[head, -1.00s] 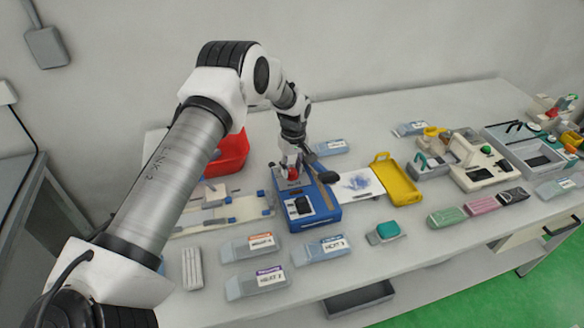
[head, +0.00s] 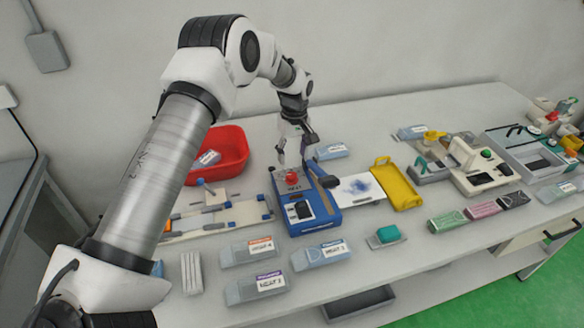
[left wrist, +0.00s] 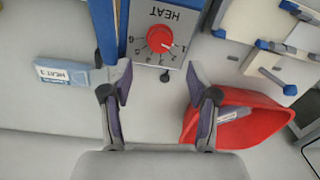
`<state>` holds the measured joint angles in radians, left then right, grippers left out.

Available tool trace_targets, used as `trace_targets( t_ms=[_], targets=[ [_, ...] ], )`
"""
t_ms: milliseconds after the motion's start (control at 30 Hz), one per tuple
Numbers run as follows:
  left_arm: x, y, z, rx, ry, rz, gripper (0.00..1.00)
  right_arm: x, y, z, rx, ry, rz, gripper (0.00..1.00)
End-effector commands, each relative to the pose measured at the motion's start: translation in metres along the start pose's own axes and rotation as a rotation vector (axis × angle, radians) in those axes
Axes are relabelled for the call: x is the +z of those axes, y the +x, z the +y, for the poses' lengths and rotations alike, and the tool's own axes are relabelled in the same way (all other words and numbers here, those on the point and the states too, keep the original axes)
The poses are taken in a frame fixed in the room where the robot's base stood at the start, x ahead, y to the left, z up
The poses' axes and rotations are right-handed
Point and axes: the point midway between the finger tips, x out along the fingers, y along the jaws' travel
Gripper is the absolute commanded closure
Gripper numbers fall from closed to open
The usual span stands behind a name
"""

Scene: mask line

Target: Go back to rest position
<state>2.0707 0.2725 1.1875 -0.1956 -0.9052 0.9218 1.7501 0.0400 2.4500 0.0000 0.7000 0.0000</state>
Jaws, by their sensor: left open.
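My left gripper (head: 295,160) is open and empty, above the back end of a blue and grey heat machine (head: 318,202). In the left wrist view the open fingers (left wrist: 160,85) stand apart below a red dial (left wrist: 160,39) marked HEAT. The dial is between the fingertips in the picture but clear of them. The red knob also shows in the head view (head: 292,177), just below the gripper. My right gripper is not in view.
A red bin (head: 232,148) with a packet inside stands behind left. A yellow tray (head: 398,185) and a printed white sheet (head: 358,188) lie to the right. Several labelled packets (head: 256,286) line the front. The back table strip is mostly clear.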

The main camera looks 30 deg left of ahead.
Motion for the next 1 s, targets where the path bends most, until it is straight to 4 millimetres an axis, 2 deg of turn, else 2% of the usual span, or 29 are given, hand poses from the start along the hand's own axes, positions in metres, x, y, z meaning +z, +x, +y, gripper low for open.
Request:
trace_targets(
  t_ms=[100,233,767,867,1000],
  targets=[
    [0.0,-0.026,0.0,0.001,0.0,0.0,0.4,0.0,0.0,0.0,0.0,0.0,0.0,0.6],
    [0.0,-0.041,0.0,-0.001,0.0,-0.001,0.4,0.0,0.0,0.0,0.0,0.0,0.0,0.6],
    [0.0,-0.044,0.0,-0.002,0.001,-0.001,0.4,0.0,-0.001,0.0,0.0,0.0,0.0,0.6],
    [0.0,-0.056,-0.001,-0.001,0.001,-0.001,0.4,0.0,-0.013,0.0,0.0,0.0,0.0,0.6],
    [0.0,-0.088,-0.002,-0.001,0.001,-0.001,0.4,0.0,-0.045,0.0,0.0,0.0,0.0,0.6]
  ],
)
